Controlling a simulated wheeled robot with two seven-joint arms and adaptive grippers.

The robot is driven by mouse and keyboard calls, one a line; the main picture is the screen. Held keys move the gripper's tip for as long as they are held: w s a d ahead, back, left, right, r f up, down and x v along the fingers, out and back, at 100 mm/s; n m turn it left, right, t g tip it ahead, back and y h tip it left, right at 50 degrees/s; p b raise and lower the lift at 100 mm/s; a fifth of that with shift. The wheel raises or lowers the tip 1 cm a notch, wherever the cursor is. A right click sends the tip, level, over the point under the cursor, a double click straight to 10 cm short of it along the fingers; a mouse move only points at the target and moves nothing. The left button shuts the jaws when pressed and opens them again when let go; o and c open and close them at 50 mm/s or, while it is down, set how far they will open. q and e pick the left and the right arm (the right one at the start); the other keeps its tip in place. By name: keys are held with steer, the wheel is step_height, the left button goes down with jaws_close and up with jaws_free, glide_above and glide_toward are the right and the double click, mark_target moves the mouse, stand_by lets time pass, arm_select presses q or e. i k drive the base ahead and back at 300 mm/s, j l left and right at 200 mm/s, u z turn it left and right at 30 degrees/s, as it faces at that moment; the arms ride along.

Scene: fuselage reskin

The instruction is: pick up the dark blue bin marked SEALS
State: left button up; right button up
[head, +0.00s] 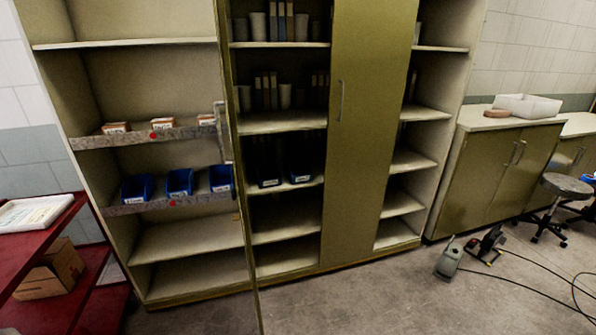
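Three blue bins stand in a row on a shelf of the open left cabinet in the head view: a left bin (136,188), a middle bin (180,183) and a right bin (221,178). Two darker bins, one (268,173) and another (300,170), stand at a similar height in the middle bay, in shadow or behind a tinted pane. Small pale labels show on their fronts, but I cannot read any, so I cannot tell which bin is marked SEALS. Neither of my grippers is in view.
Small labelled boxes (162,124) sit on the shelf above. A red shelf unit (70,280) stands at left. A grey device (449,260) and cables lie at right. Floor (350,300) in front is clear.

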mark_target(297, 169)
steer(key=i+l, duration=0.3)
steer(key=i+l+u, duration=0.15)
steer(key=i+l, duration=0.4)
steer(key=l, duration=0.15)
steer(key=i+l+u, duration=0.1)
steer(key=i+l, duration=0.15)
steer(key=i+l+u, duration=0.1)
steer(key=i+l, duration=0.15)
steer(key=l, duration=0.25)
steer(key=i+l, duration=0.25)
steer(key=l, duration=0.15)
steer(key=i+l+u, duration=0.1)
steer(key=i+l, duration=0.35)
steer(key=l, duration=0.35)
steer(key=i+u, duration=0.05)
